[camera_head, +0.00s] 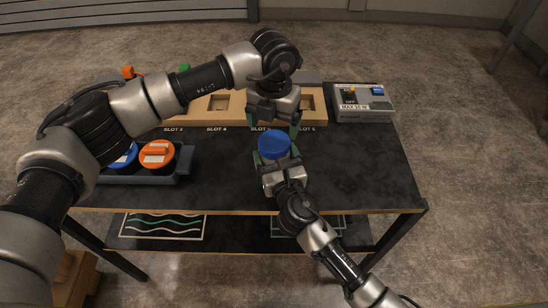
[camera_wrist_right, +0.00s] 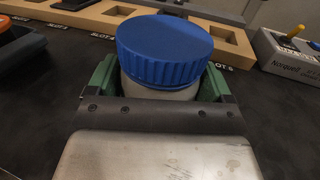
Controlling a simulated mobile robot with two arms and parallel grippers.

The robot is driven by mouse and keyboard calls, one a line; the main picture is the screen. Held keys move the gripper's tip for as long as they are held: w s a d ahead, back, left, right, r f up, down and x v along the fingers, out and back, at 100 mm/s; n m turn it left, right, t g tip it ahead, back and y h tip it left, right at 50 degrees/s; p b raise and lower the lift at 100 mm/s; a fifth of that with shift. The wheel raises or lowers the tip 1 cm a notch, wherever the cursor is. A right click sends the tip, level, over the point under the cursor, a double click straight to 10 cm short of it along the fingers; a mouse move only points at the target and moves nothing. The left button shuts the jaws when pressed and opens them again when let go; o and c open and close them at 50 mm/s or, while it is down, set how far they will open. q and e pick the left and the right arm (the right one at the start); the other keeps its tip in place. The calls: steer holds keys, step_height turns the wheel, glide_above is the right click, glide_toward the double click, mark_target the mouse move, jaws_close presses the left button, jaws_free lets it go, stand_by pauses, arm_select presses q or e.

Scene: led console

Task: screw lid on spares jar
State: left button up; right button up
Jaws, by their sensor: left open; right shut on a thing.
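The spares jar has a pale body (camera_wrist_right: 160,90) that shows in the right wrist view just below a ribbed blue lid (camera_wrist_right: 163,50). The lid sits on the jar's mouth and looks slightly tilted in that view; I cannot tell how far it is threaded. In the head view the blue lid (camera_head: 274,145) shows from above and hides the jar body. My right gripper (camera_head: 277,162) is shut around the jar, its green fingers on either side below the lid. My left gripper (camera_head: 273,121) is open and empty, pointing down just behind and above the lid.
A wooden slot board (camera_head: 313,101) runs along the back of the dark table (camera_head: 345,165). A grey switch box (camera_head: 362,104) stands at the back right. A tray (camera_head: 150,179) with blue-topped and orange-topped containers (camera_head: 157,153) is at the left. The right table area is clear.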

mark_target(274, 141)
arm_select(q)
steer(key=shift+f, duration=2.7)
steer(key=shift+c, duration=0.3)
steer(key=c, duration=0.7)
steer(key=o, duration=1)
steer(key=shift+r, duration=2.3)
steer(key=shift+r, duration=0.1)
step_height(274, 141, up, 12)
